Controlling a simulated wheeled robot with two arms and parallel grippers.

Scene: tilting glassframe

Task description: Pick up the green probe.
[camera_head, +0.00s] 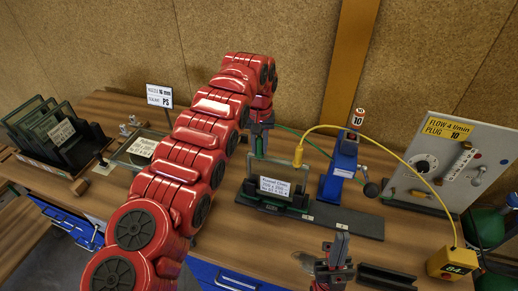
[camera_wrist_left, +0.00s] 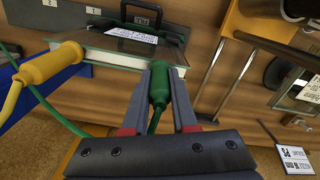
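The green probe (camera_wrist_left: 158,85) has a green handle and a green cable. In the left wrist view it lies between the two fingers of my left gripper (camera_wrist_left: 161,78), near their tips. Little or no gap shows beside the handle, and I cannot tell whether the fingers press on it. The probe's front end is at the edge of the glass plate (camera_wrist_left: 115,57).
A yellow probe (camera_head: 298,155) stands just right of my left gripper; its cable runs to a yellow box (camera_head: 453,263). A blue post (camera_head: 341,168) stands right of the frame. A grey flow panel (camera_head: 455,155) is at right. A frame rack (camera_head: 58,135) is at left.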

